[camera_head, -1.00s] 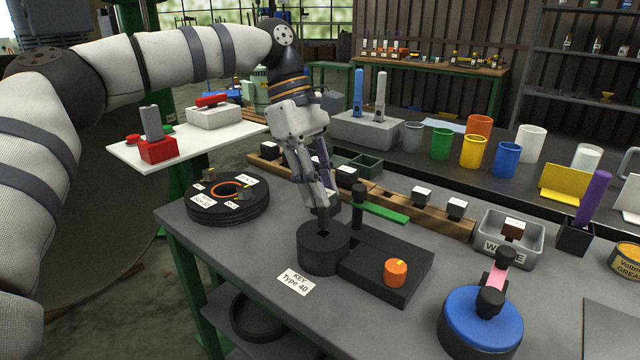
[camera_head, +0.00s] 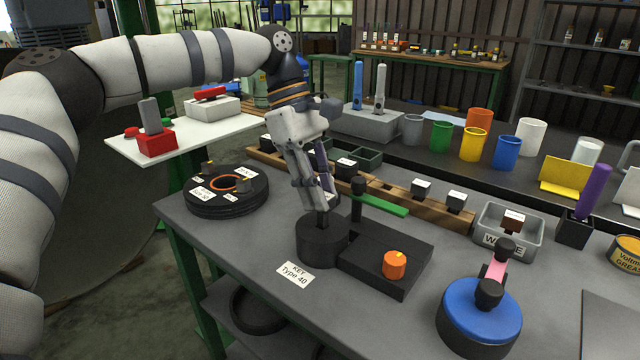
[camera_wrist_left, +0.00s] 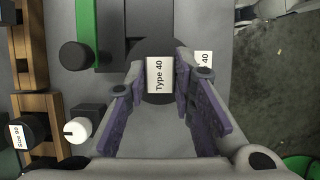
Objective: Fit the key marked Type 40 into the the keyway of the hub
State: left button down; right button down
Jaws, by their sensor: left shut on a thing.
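My left gripper (camera_head: 321,207) is shut on the key marked Type 40 and points down over the dark round hub (camera_head: 322,250). In the left wrist view the key's white Type 40 label (camera_wrist_left: 159,76) shows between the purple-padded fingers (camera_wrist_left: 158,98), with the dark hub (camera_wrist_left: 160,52) behind it. In the head view the fingers and key stand at the hub's top. The keyway is hidden, so I cannot tell how far the key sits in it. My right gripper is not in view.
The hub stands beside a black base (camera_head: 405,278) with an orange knob (camera_head: 395,265) and green lever (camera_head: 381,205). A "KEY Type 40" card (camera_head: 294,275) lies in front. Wooden key holders (camera_head: 390,205) run behind. A black disc stack (camera_head: 227,203) stands left, a blue round device (camera_head: 480,325) right.

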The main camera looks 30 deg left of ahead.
pick_arm(q)
jog(key=shift+f, duration=1.75)
jog(key=c, duration=1.3)
grip_release()
jog(key=v, duration=1.2)
